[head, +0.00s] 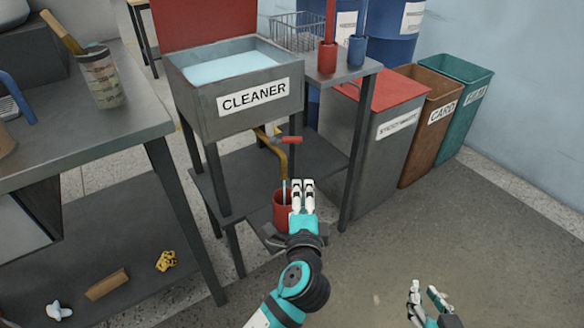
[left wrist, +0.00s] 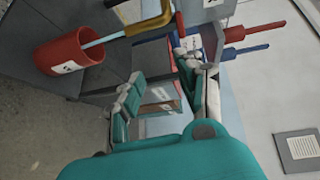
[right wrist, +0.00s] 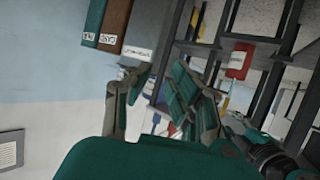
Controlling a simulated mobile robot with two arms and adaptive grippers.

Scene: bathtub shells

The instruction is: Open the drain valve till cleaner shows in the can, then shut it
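The grey tank (head: 237,105) labelled CLEANER holds pale blue liquid. A yellow drain pipe (head: 277,152) with a red valve handle (head: 291,140) comes out below it. The red can (head: 281,212) stands under the pipe; it also shows in the left wrist view (left wrist: 62,57). A thin pale blue stream (left wrist: 103,40) runs from the pipe mouth into the can. I cannot make out a liquid level inside. My left gripper (head: 303,186) is in front of the can and below the handle, fingers apart and empty. My right gripper (head: 427,291) is open and empty, low at the right.
A grey bench (head: 125,128) stands at the left with a brush pot (head: 101,78). Red (head: 327,58) and blue (head: 356,51) pots stand on the shelf right of the tank. Waste bins (head: 365,135) line the right. The floor before them is clear.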

